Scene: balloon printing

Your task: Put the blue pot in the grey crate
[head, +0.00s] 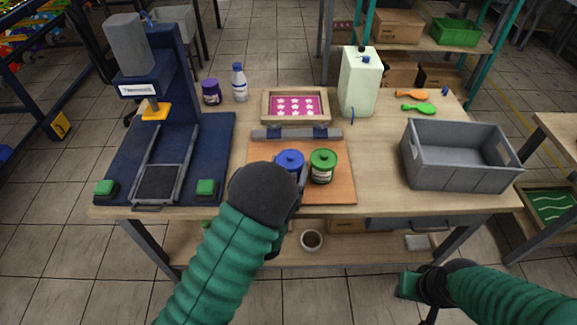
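The blue pot (290,158) stands upright on an orange-brown board on the table; its lid shows, while its lower body is mostly hidden by my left gripper and wrist. My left gripper (299,182) is right at the blue pot, with one finger visible at its right side, between it and the green pot. The other finger is hidden behind my dark wrist, so I cannot tell whether it grips. The grey crate (460,173) stands at the table's right end and looks empty. My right gripper (425,285) is low at the lower right, in front of the table, its fingers unclear.
A green-lidded pot (323,166) stands close to the right of the blue pot. A blue printing machine (185,110) fills the table's left. Bare tabletop lies before the crate.

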